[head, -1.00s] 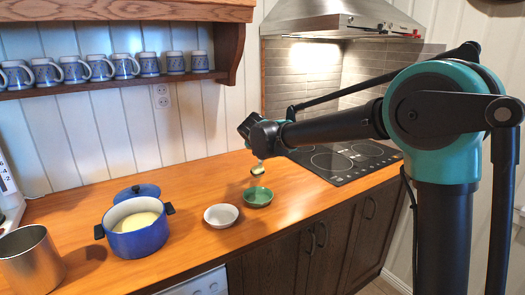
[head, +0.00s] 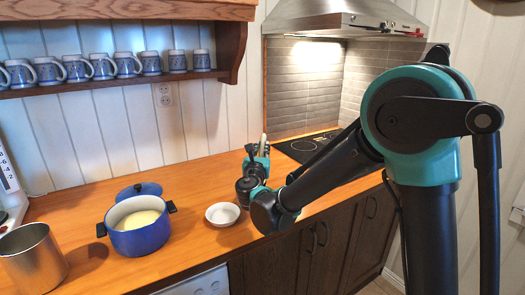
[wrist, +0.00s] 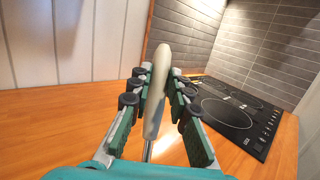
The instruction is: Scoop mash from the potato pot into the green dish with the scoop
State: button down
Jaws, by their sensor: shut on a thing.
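The potato pot (head: 142,242) is blue and stands on the counter at the left, with pale yellow mash (head: 136,220) in it. My gripper (head: 262,155) is over the counter right of the white bowl. It is shut on the scoop (head: 264,140), whose cream handle sticks up between the fingers. In the wrist view my gripper (wrist: 160,80) clasps the scoop handle (wrist: 163,58), with a bit of metal shaft below. The scoop's bowl is hidden, so I cannot tell whether it holds mash. The green dish is hidden behind my arm and gripper in the head view.
A white bowl (head: 222,214) stands between the pot and my gripper. A blue lid (head: 138,190) lies behind the pot, and a metal canister (head: 32,262) stands at the front left. The black cooktop (wrist: 235,112) is at the right. Mugs (head: 128,65) line a shelf above.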

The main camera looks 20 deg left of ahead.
jog(key=shift+s+r+t, duration=0.2)
jog(key=shift+s+t, duration=0.15)
jog(key=shift+t, duration=0.05)
jog(key=shift+s+d+r+t+y, duration=0.15)
jog(key=shift+s+r+t, duration=0.05)
jog(key=shift+s+t, duration=0.6)
jog(key=shift+s+d+r+t+y, duration=0.2)
jog(key=shift+s+t, duration=0.6)
jog(key=shift+s, duration=0.05)
jog(key=shift+s+d+r+t+y, duration=0.15)
jog(key=shift+s+r+t, duration=0.05)
jog(key=shift+s+t, duration=0.6)
